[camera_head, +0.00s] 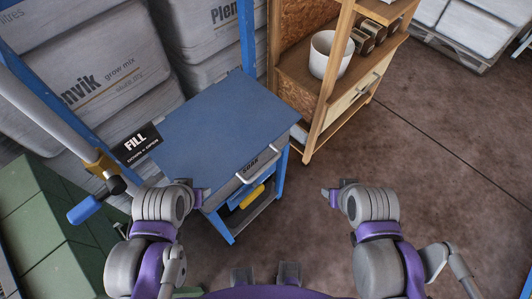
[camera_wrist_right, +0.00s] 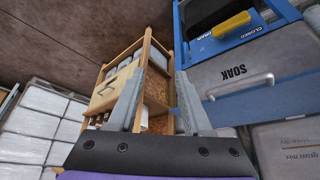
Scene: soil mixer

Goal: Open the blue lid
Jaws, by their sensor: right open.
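The blue lid (camera_head: 222,113) lies flat and shut on top of the soil mixer. A pale bar handle (camera_head: 262,164) runs along its front edge near a "SOAK" label; a handle by that label also shows in the right wrist view (camera_wrist_right: 240,86). My left gripper (camera_head: 201,197) is close to the lid's near left corner; I cannot tell whether its jaws are apart. My right gripper (camera_head: 328,193) is open and empty, right of the mixer and away from the lid. Its two fingers (camera_wrist_right: 158,55) stand apart in the right wrist view.
A wooden shelf (camera_head: 338,87) with a white pot (camera_head: 331,54) stands behind and right of the mixer. A yellow handle (camera_head: 252,196) sits below the lid. A lever with a blue grip (camera_head: 85,209) and a "FILL" sign (camera_head: 137,144) are at left. Floor at right is clear.

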